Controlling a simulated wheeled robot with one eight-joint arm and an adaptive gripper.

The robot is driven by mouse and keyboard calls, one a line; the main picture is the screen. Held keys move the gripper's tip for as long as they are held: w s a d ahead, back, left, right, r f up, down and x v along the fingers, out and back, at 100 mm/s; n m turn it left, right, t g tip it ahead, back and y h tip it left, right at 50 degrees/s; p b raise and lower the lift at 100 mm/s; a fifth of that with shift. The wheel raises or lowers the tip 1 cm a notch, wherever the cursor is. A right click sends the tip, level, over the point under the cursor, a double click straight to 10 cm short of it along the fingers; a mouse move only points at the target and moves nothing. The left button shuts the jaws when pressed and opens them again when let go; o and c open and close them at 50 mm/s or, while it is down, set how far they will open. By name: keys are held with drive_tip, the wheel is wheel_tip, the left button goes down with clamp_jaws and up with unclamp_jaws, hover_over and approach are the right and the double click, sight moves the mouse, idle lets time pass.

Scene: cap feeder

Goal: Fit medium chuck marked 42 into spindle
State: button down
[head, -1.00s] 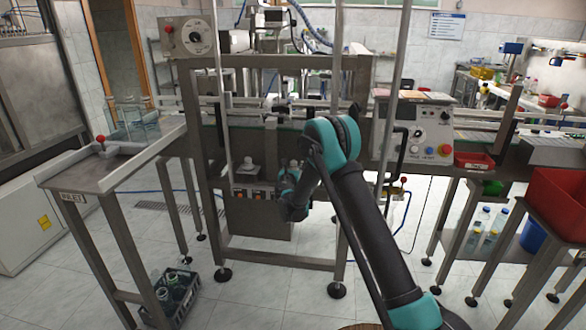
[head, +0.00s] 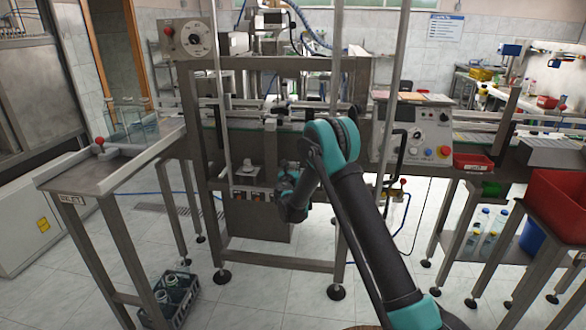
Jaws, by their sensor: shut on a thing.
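My arm reaches forward to the steel capping machine (head: 262,62), and its wrist is bent low before the machine's lower front. My gripper cannot be made out; the wrist and forearm cover that place. No chuck marked 42 can be told in a grip. A pale grey stepped piece (head: 247,168) stands on the low shelf with orange labels, left of my wrist. A small grey shape shows just above the wrist, too small to name. A slim vertical part (head: 284,88) hangs in the middle of the machine frame, perhaps the spindle; its lower end is unclear.
A conveyor with rails runs across the machine. A control panel (head: 418,135) with a red button stands right of my arm. An inlet table (head: 95,172) is at the left, with a bottle crate (head: 172,298) on the floor. A red bin (head: 550,205) is at the right.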

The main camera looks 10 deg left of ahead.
drive_tip(key=shift+r, duration=1.45)
drive_tip(key=s+r, duration=0.2)
drive_tip(key=s, duration=0.8)
drive_tip(key=shift+a, duration=0.15)
